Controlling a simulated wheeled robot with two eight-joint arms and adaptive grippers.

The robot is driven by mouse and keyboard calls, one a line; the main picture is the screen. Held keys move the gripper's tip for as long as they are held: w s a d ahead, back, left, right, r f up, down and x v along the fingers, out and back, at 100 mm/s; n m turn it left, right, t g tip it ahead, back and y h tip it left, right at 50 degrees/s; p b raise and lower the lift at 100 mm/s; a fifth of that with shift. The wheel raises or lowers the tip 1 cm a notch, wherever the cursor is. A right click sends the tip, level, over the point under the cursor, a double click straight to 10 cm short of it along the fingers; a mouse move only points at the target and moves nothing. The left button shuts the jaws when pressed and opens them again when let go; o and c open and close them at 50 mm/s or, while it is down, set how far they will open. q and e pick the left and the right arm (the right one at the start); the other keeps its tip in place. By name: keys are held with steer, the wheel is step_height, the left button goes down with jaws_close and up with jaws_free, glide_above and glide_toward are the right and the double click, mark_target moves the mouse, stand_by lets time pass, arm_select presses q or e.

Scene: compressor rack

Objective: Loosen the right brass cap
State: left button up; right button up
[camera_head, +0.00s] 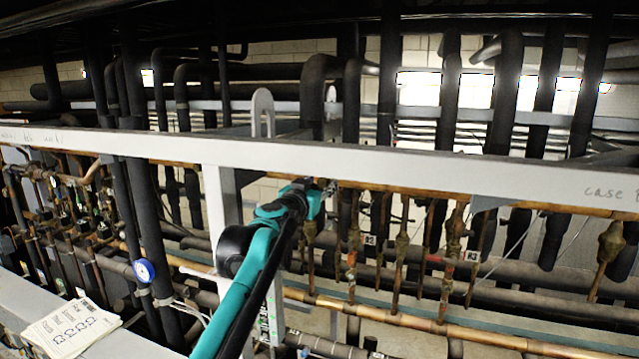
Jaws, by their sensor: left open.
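My left arm reaches up from the bottom, teal and black. Its gripper (326,188) is at the lower edge of the white beam, near the copper pipe that runs under it. The jaws are open, but the fingertips are small and dark. I cannot make out a brass cap for certain; one near the fingertips may be hidden by the gripper. Whether the gripper touches anything cannot be told. Brass-coloured valve bodies hang on vertical copper pipes to the right, one of them a valve (455,228). My right gripper is not in view.
The long white beam (430,172) crosses the whole view just above the gripper. A white post (222,205) stands to its left. Black insulated pipes (447,85) fill the back. A paper stack (70,328) and a blue gauge (144,270) are at lower left.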

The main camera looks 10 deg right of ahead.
arm_select(q)
jaws_close()
steer(key=n, duration=0.3)
steer(key=shift+w+n+p, duration=0.1)
steer(key=shift+n+p, duration=0.25)
steer(key=shift+n, duration=1.55)
